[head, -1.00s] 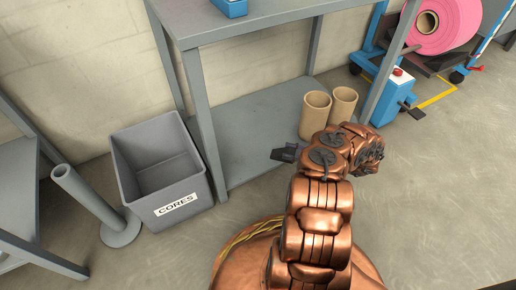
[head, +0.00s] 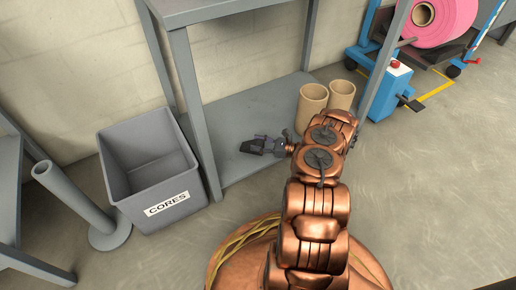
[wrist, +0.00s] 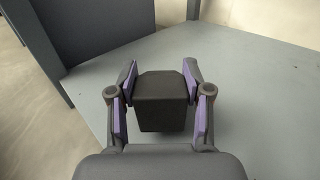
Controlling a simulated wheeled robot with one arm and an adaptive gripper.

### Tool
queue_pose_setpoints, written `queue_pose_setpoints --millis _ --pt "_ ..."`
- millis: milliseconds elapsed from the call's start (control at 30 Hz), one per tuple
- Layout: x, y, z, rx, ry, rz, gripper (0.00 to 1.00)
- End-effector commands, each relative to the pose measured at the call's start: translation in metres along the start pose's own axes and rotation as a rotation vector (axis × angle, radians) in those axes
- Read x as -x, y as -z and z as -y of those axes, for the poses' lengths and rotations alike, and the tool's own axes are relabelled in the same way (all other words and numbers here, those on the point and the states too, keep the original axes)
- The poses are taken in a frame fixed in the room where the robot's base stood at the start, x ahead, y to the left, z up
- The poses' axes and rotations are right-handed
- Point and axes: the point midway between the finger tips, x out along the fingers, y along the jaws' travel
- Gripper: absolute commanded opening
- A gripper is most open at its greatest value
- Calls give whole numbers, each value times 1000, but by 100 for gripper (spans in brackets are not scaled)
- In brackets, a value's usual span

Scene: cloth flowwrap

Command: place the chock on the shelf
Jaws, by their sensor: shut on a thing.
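The chock (wrist: 163,103) is a dark, nearly black block with bevelled upper corners. In the wrist view it sits between the two purple-padded fingers of my gripper (wrist: 160,78), which is shut on it. The shelf is the grey lower board (head: 238,112) of the table; it also fills much of the wrist view (wrist: 255,85). In the head view my gripper (head: 262,146) reaches in from the right over the front part of this shelf. The chock is hard to tell from the dark fingers there. Whether it touches the shelf I cannot tell.
Two cardboard cores (head: 312,102) stand on the shelf's right end, close to my arm. A grey table leg (head: 195,115) rises at the shelf's left front. A grey bin marked CORES (head: 150,170) stands left of it. The middle of the shelf is clear.

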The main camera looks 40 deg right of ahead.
Motion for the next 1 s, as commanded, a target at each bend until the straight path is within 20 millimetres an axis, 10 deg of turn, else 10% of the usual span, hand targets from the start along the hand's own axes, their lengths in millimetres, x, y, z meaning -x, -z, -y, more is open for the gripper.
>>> queue_pose_setpoints --millis 500,533,767,1000 --pt "0 15 0 1 0 2 11" --pt "0 15 0 0 0 2 50" --pt "0 15 0 1 0 2 74" --pt "0 15 0 1 0 2 74"
